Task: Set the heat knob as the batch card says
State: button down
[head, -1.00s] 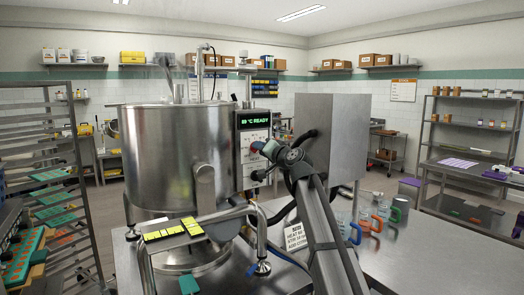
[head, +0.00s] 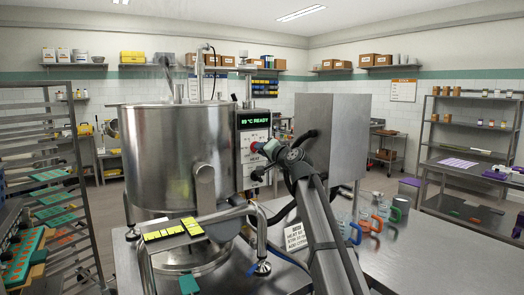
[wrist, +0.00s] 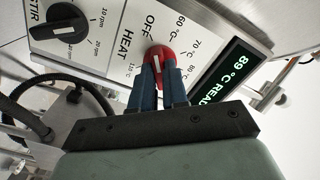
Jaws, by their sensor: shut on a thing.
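The red heat knob (wrist: 160,54) sits on the kettle's white control panel, with a white pointer mark on its face. My gripper (wrist: 165,78) is shut on it with its two blue fingers, which hide its lower part. Around the knob are OFF, 60 °C, 70 °C and further marks, some hidden; I cannot tell exactly which one the pointer meets. In the head view my gripper (head: 262,149) is at the panel. The green display (wrist: 229,80) reads 89 °C READY. The batch card (head: 295,237) stands on the table; its small print is too blurred to read surely.
The black stir knob (wrist: 67,20) is left of the heat knob in the wrist view. The big steel kettle (head: 165,150) fills the left of the bench. Several coloured-handle jugs (head: 362,221) stand right of my arm. The bench's front right is clear.

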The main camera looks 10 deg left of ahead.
jog(key=m, duration=0.7)
dwell(0.6)
jog(key=c, duration=1.1)
grip_release()
jog(key=shift+c, duration=0.2)
jog(key=v, duration=1.3)
jog(key=shift+s+d, duration=0.25)
jog(key=shift+d, duration=0.05)
